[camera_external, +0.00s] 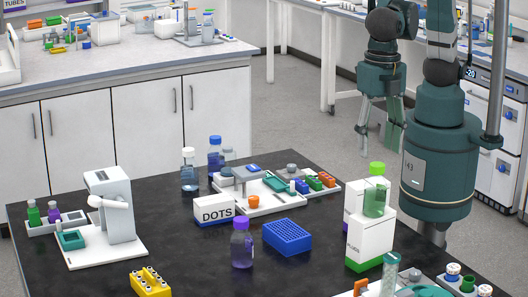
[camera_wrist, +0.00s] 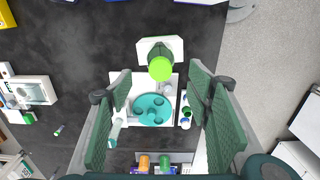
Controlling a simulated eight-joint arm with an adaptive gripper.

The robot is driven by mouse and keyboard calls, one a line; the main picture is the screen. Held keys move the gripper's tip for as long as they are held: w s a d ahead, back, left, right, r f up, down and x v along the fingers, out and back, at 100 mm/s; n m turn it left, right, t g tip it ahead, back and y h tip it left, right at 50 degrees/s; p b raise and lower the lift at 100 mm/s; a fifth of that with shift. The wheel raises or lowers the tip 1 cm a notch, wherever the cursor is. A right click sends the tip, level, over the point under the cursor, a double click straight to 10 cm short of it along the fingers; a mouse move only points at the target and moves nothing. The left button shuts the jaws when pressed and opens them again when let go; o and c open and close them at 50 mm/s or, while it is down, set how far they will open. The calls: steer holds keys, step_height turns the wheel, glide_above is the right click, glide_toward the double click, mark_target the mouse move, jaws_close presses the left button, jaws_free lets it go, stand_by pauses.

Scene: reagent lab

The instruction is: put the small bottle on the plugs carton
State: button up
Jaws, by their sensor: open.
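The small bottle (camera_external: 375,200) is translucent green with a bright green cap. It appears to stand upright on top of the white carton with a green base band (camera_external: 369,242), whose side lettering is too small to read surely. In the wrist view, the bottle's green cap (camera_wrist: 160,69) overlaps the carton's white top (camera_wrist: 146,46). My gripper (camera_external: 377,156) is open and empty, with its fingers hanging above or behind the cap in the external view. In the wrist view, my gripper (camera_wrist: 160,73) has its fingers on either side of the cap, with clear gaps.
A DOTS carton (camera_external: 214,210), a purple bottle (camera_external: 242,246) and a blue rack (camera_external: 287,237) stand left of the carton. A teal round device (camera_wrist: 151,109) lies close to the carton in the wrist view. Dark table surface is free at centre-left.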

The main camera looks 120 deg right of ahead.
stand_by(0.4)
steer(key=s+d+r+m+t+y, duration=0.15)
steer(key=d+r+m, duration=0.25)
steer(key=d, duration=0.6)
steer(key=s+d+r+m+t+h, duration=0.1)
steer(key=s+d+r+m+t, duration=0.3)
steer(key=d, duration=0.7)
steer(key=s+d+m+t, duration=0.1)
steer(key=s+d+m, duration=0.4)
steer(key=d, duration=0.2)
steer(key=s+d+r+m, duration=0.1)
steer(key=s+d+m, duration=0.3)
steer(key=d, duration=0.4)
steer(key=shift+s+d+m+t, duration=0.25)
steer(key=shift+s+m+t, duration=0.15)
steer(key=shift+m, duration=0.1)
